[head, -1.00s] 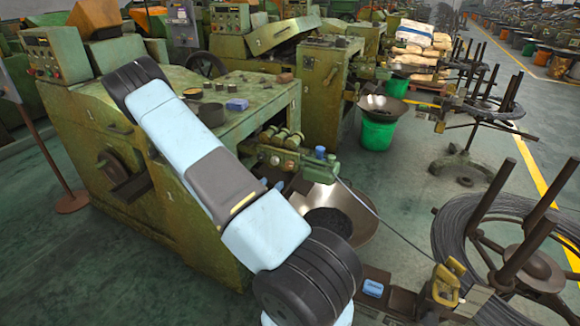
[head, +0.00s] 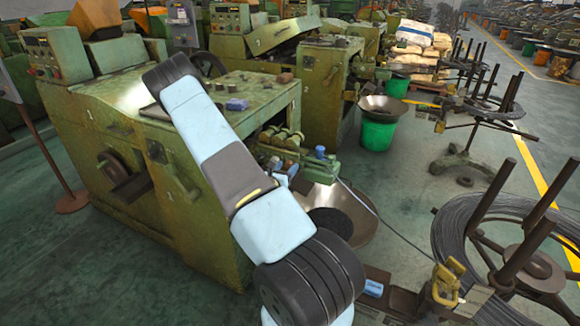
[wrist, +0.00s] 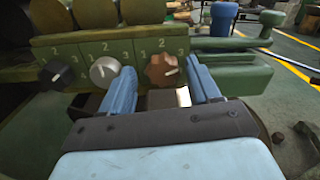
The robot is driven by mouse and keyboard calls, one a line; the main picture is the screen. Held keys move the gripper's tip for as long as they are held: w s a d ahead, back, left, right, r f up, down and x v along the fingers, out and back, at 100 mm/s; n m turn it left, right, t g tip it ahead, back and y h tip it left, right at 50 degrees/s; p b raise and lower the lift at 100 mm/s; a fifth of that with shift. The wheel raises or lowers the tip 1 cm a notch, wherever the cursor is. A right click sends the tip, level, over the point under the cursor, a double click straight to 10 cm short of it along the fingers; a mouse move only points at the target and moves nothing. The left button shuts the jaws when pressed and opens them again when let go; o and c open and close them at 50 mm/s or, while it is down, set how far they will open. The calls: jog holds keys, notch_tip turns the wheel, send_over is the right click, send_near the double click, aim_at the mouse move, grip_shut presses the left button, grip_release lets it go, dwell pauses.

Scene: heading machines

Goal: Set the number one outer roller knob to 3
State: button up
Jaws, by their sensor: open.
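In the wrist view, three knobs sit in a row on a green panel (wrist: 120,50) with 1, 2, 3 marks: a black knob (wrist: 55,75), a silver knob (wrist: 103,72) and a brown lobed knob (wrist: 161,69). I see no name marking the outer roller knob. The brown knob's pale pointer seems to lean right; its exact setting is too small to tell. My gripper (wrist: 160,76) is open, its blue fingers on either side of the brown knob; contact cannot be told. In the head view my gripper (head: 284,174) is partly hidden by my arm, beside the green machine (head: 215,150).
Three brass-coloured rollers (head: 282,137) sit above the panel. A blue-capped post (head: 320,152) stands to their right. A wide metal pan (head: 350,215) lies below, with a wire running past it. A wire coil reel (head: 530,240) stands at right.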

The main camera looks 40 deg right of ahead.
jog(key=shift+w+d, duration=0.2)
jog(key=shift+d, duration=0.2)
jog(key=c, duration=1)
jog(key=shift+w+a, duration=0.1)
